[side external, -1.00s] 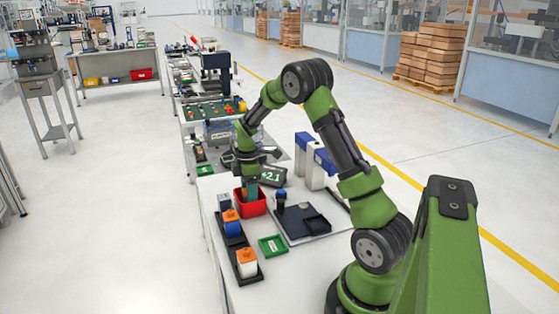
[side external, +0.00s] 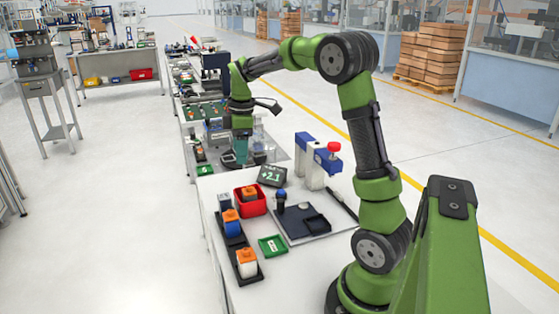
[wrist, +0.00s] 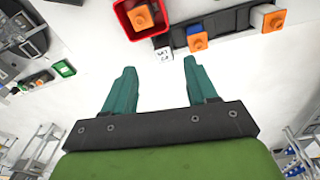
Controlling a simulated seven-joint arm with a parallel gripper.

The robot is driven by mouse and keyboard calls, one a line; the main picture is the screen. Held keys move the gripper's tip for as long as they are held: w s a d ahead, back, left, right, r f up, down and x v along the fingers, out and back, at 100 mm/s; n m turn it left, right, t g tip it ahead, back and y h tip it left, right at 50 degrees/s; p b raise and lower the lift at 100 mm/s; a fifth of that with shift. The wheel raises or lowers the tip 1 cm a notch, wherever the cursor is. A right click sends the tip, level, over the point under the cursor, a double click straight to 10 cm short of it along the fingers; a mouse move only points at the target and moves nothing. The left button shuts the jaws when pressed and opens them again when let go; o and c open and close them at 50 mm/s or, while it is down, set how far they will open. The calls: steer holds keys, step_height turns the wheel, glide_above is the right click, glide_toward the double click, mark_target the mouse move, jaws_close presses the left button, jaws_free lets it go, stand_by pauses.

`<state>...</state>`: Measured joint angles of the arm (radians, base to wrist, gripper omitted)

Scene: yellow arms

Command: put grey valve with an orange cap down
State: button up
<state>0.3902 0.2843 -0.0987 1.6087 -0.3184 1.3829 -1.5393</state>
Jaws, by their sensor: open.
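An orange-capped valve (side external: 249,192) stands inside the red bin (side external: 252,208); its body is mostly hidden by the bin walls, so I cannot make out its grey. In the wrist view the orange cap (wrist: 144,16) shows inside the red bin (wrist: 122,17) at the top. My gripper (side external: 241,160) is raised behind the bin, clear of it. Its teal fingers (wrist: 159,66) are spread apart with nothing between them.
A dark tray (side external: 234,242) holds a blue valve (side external: 231,227) and a white valve (side external: 247,268), both orange-capped. A green tray (side external: 272,246), a dark fixture plate (side external: 300,225), and a display (side external: 271,176) reading 2.1 stand nearby.

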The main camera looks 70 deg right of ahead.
steer(key=s+a+r+m+t, duration=0.2)
steer(key=s+a+r+m, duration=0.15)
steer(key=a, duration=0.45)
steer(key=s+a+r+m+t, duration=0.2)
steer(key=s+a+m, duration=0.15)
steer(key=a, duration=0.35)
steer(key=s+a+f+m+t+y, duration=0.1)
steer(key=s+a+m+t+y, duration=0.1)
steer(key=s+a+m, duration=0.2)
steer(key=shift+s+a+f, duration=0.3)
steer(key=shift+s+a, duration=1.3)
steer(key=shift+s, duration=0.55)
